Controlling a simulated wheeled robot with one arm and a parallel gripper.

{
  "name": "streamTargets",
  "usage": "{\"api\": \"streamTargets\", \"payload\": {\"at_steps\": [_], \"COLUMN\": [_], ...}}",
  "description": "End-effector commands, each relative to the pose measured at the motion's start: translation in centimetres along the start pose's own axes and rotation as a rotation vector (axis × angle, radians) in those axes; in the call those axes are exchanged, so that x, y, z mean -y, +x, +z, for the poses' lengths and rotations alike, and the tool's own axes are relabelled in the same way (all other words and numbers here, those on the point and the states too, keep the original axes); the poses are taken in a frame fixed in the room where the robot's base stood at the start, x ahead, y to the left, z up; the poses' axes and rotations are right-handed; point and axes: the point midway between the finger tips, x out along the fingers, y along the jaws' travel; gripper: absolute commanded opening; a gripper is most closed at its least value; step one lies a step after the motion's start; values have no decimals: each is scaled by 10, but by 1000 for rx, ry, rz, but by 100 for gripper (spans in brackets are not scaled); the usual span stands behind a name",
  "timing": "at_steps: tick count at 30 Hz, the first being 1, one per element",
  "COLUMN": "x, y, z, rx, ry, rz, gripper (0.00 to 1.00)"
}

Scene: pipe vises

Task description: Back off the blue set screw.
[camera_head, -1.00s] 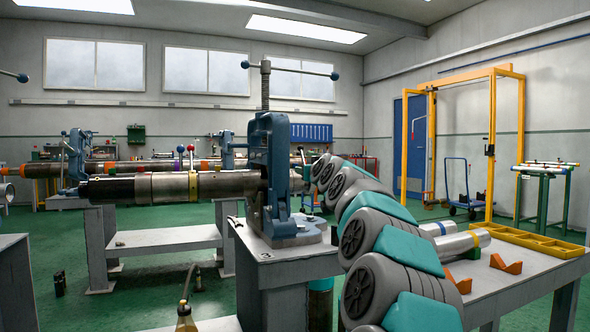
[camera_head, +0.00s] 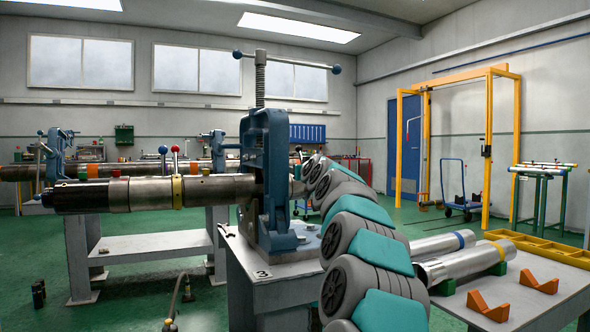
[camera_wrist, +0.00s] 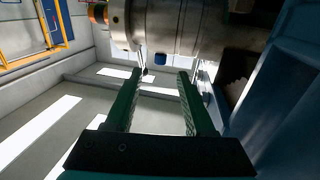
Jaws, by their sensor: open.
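In the wrist view my gripper (camera_wrist: 160,73) is open and empty, its two green fingers spread. A small blue piece (camera_wrist: 160,59), which looks like the blue set screw, shows on the underside of the steel pipe (camera_wrist: 185,25) as pictured, between and just beyond the fingertips. I see no contact. In the head view the pipe (camera_head: 222,188) runs through a blue vise (camera_head: 264,170). A blue ball knob (camera_head: 163,150) stands on it; I cannot tell whether it belongs to the same screw. My gripper is hidden behind the vise and my arm there.
The blue vise body (camera_wrist: 290,110) is close on the right of the wrist view. On the right, a bench holds steel tubes (camera_head: 465,262), orange V-blocks (camera_head: 488,306) and a yellow tray (camera_head: 540,250).

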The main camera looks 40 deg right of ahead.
Motion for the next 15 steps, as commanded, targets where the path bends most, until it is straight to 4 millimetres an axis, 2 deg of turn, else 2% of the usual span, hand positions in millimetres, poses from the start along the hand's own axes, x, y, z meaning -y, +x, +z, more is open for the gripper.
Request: {"api": "streamTargets", "payload": {"at_steps": [15], "x": [0], "y": [45], "z": [0], "rx": [0], "ry": [-1], "rz": [1], "gripper": [55]}}
